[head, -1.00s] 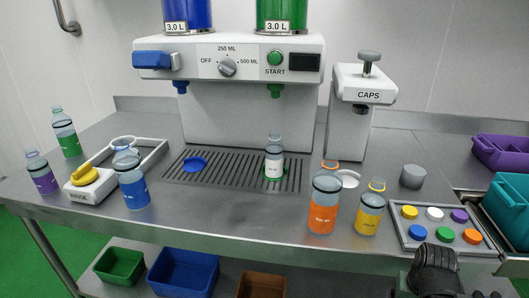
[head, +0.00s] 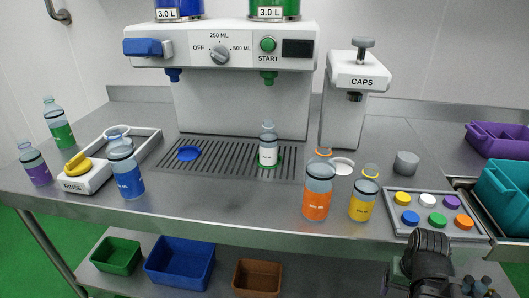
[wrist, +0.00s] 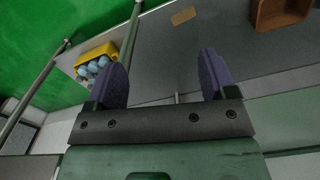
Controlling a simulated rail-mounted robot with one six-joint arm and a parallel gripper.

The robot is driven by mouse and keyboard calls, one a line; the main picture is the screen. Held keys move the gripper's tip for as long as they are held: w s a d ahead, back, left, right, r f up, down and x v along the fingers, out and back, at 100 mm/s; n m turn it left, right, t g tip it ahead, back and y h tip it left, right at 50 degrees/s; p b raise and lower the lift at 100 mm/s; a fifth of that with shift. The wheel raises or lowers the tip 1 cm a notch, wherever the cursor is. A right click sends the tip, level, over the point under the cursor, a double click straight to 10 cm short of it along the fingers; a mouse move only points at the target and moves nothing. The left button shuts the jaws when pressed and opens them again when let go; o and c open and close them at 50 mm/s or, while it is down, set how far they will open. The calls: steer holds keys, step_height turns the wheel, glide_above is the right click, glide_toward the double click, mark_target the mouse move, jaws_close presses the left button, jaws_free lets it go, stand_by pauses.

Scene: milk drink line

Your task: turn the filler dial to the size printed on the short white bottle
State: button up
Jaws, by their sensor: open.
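The filler dial (head: 219,55) is a grey knob on the white filler's front panel, with OFF at its left, 250 ML above and 500 ML at its right. I cannot tell for sure which mark it points to. The short bottle with a white label (head: 268,152) stands upright on the green ring on the drip grate, below the green nozzle. Its print is too small to read. My gripper (wrist: 162,72) is open and empty in the wrist view, over the lower shelf area and far from the dial. My dark wrist shows at the head view's lower right; the fingertips are not clear there.
An orange bottle (head: 317,195) and a yellow bottle (head: 363,200) stand at the front right, beside the cap tray (head: 407,230). The caps machine (head: 357,75) stands right of the filler. A blue bottle (head: 126,175) and the rinse station (head: 90,180) are at left. The counter's front middle is clear.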

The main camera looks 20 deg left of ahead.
steer(key=shift+c, duration=0.5)
steer(key=w+a+r+n+t+h+p, duration=0.1)
steer(key=w+a+r+n+p, duration=0.15)
steer(key=r+p, duration=1.2)
steer(key=w+a+r+n+t+h+p, duration=0.1)
steer(key=w+r+p, duration=0.3)
steer(key=r+p, duration=1.05)
steer(key=w+a+r+n+t+h+p, duration=0.1)
steer(key=w+a+r+n+t, duration=0.1)
steer(key=w+a+r+n, duration=0.1)
steer(key=n+t+y, duration=0.7)
steer(key=n+t, duration=0.7)
steer(key=n, duration=1.2)
glide_toward(218, 57)
steer(key=b+x, duration=0.1)
steer(key=x, duration=0.8)
steer(key=shift+w+a, duration=0.15)
steer(key=shift+w, duration=0.25)
